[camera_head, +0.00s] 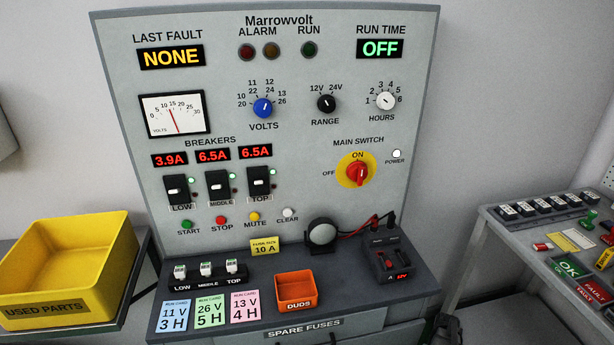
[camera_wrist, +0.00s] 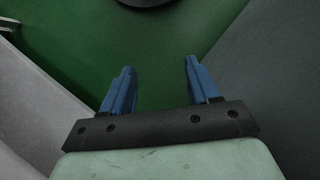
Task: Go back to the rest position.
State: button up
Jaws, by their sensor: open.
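My gripper (camera_wrist: 159,66) shows in the wrist view with its two blue fingers apart and nothing between them. Beyond the fingers is a green surface with a dark round shape at the top edge. I cannot make out my gripper in the head view. The grey Marrowvolt panel (camera_head: 290,180) stands upright in the head view, with its main switch (camera_head: 357,171) at ON. The last fault display (camera_head: 171,58) reads NONE and the run time display (camera_head: 383,48) reads OFF.
A yellow used parts bin (camera_head: 60,310) stands at the left. An orange duds bin (camera_head: 295,304), coloured run cards (camera_head: 210,312) and a red and black battery (camera_head: 391,262) sit on the panel's ledge. A side table (camera_head: 515,240) at the right holds several small parts.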

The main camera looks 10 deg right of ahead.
jog(key=s+a+f+n, duration=0.2)
jog(key=a+f, duration=0.1)
jog(key=a, duration=0.5)
jog(key=s+a+f+n+g, duration=0.1)
jog(key=s+a+f+n, duration=0.15)
jog(key=a, duration=0.55)
jog(key=s+a+f+n, duration=0.2)
jog(key=a+f, duration=0.2)
jog(key=a, duration=0.4)
jog(key=s+a+r+n+g+h, duration=0.1)
jog(key=s+a+r+n+h, duration=0.1)
jog(key=s+a, duration=0.4)
jog(key=shift+r+g+h, duration=0.3)
jog(key=shift+r+h, duration=0.2)
jog(key=shift+r, duration=0.05)
